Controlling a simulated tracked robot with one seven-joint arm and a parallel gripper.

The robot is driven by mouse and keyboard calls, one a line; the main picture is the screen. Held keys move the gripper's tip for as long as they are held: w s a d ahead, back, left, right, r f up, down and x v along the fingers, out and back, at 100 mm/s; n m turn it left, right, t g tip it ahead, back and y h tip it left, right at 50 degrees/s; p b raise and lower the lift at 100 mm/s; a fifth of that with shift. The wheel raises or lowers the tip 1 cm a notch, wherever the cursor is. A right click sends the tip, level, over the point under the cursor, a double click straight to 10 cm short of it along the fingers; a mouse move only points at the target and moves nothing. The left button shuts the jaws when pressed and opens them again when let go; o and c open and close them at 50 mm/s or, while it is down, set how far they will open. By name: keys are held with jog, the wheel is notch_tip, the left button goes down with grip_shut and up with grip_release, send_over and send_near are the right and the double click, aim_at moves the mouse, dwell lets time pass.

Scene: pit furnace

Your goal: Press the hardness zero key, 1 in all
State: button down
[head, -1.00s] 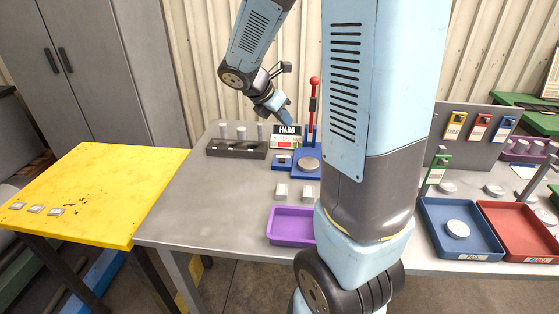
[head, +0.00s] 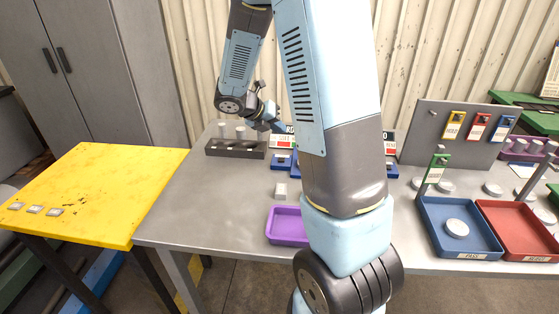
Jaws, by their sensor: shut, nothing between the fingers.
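The hardness station stands at the back of the grey bench. Its dark sign (head: 290,128) shows only its last letters, with a red readout strip (head: 284,141) below it. A small blue block (head: 281,161) with a dark top sits in front of the sign; I cannot tell for sure that it is the zero key. My gripper (head: 281,127) is shut and empty, pointing down and right, and overlaps the sign's left part. I cannot tell whether it touches anything. My arm hides most of the station's blue base and its lever.
A dark block with pegs (head: 235,149) stands left of the station. A second display (head: 389,142), a blue tray (head: 461,250) and a red tray (head: 520,240) are to the right.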

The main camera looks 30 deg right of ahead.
aim_at(279, 160)
jog(key=shift+f, duration=4.2)
jog(key=shift+s+f, duration=0.15)
jog(key=shift+f, duration=0.55)
jog(key=shift+r, duration=0.8)
jog(key=shift+r, duration=2.5)
